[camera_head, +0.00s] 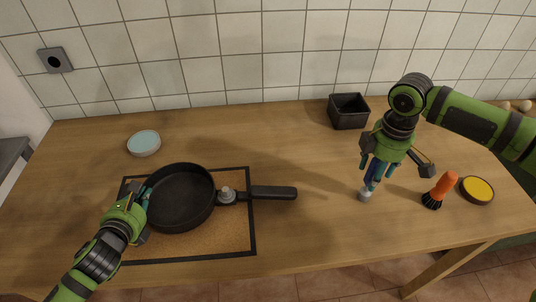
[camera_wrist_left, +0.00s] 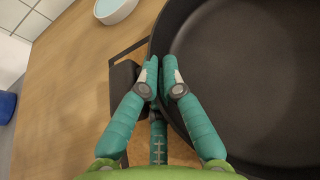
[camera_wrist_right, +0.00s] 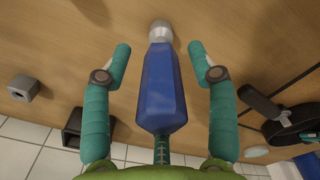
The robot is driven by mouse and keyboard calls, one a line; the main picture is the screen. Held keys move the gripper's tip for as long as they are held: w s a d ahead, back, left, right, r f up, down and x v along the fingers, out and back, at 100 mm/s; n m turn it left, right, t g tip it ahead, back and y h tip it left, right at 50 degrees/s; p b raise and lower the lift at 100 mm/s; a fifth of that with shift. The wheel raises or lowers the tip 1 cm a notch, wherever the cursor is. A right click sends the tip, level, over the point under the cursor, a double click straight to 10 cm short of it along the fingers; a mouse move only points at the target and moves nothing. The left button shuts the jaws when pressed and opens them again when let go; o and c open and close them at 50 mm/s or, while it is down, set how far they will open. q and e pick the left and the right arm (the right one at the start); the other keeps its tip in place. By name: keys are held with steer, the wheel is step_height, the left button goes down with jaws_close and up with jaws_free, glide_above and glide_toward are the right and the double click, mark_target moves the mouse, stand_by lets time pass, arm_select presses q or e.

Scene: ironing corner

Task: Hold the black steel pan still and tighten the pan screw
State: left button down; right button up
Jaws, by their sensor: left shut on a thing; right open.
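The black steel pan (camera_head: 181,198) lies on a mat, its handle (camera_head: 273,192) pointing right. The silver pan screw (camera_head: 227,195) shows where handle and pan join. My left gripper (camera_head: 145,197) is shut on the pan's left rim; the rim also shows at its fingertips in the left wrist view (camera_wrist_left: 160,72). My right gripper (camera_head: 372,176) is open, pointing down around a blue-handled tool with a silver end (camera_head: 364,195). In the right wrist view, the blue handle (camera_wrist_right: 161,92) is between the spread fingers, with gaps on both sides.
The cork mat (camera_head: 230,237) has a black border. A pale blue dish (camera_head: 144,143) is behind the pan. A black bin (camera_head: 348,118) stands at the back. An orange-handled brush (camera_head: 442,188) and a yellow-filled bowl (camera_head: 477,190) are at right. The table between pan handle and tool is clear.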

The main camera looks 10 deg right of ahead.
steer(key=shift+f, duration=0.65)
jaws_close()
steer(key=shift+r, duration=0.15)
step_height(320, 180, up, 8)
steer(key=shift+r, duration=0.2)
steer(key=w+a+r+n, duration=0.1)
steer(key=w+a, duration=0.2)
steer(key=a, duration=0.7)
steer(key=w+a+r+n, duration=0.1)
steer(key=w+a+r, duration=0.15)
steer(key=a, duration=0.65)
steer(key=s+a+n, duration=0.2)
steer(key=a, duration=1.4)
steer(key=shift+s+a+r, duration=0.2)
steer(key=shift+s+r, duration=0.05)
steer(key=shift+s, duration=0.15)
